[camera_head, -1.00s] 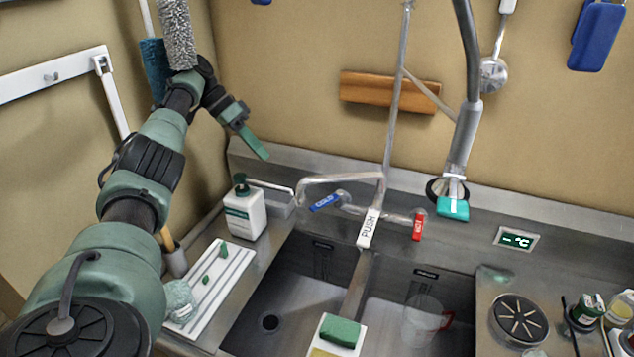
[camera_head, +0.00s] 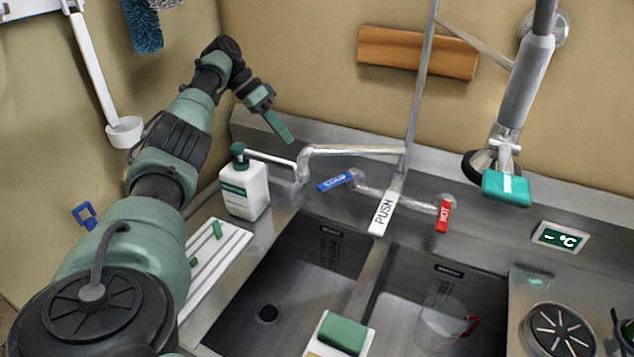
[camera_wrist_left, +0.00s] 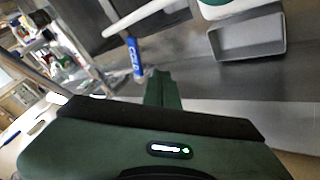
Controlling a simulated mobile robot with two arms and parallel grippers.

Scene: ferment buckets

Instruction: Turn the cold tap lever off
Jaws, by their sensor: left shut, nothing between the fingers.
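The cold tap lever (camera_head: 335,182) is blue, marked COLD, and sits on the left of the tap body, pointing left and slightly down. It also shows in the left wrist view (camera_wrist_left: 134,57), beyond the fingers. The red hot lever (camera_head: 443,216) hangs down on the right of the tap. My left gripper (camera_head: 284,132) is shut and empty, in the air by the back wall, left of and above the cold lever and apart from it. Its green fingers also show in the left wrist view (camera_wrist_left: 163,90). My right gripper is out of view.
The spout (camera_head: 350,151) and a white soap bottle (camera_head: 245,188) stand near the cold lever. A PUSH pedal-like tab (camera_head: 383,212) hangs between the basins. A spray head (camera_head: 507,186) hangs to the right. A clear jug (camera_head: 440,325) stands in the right basin.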

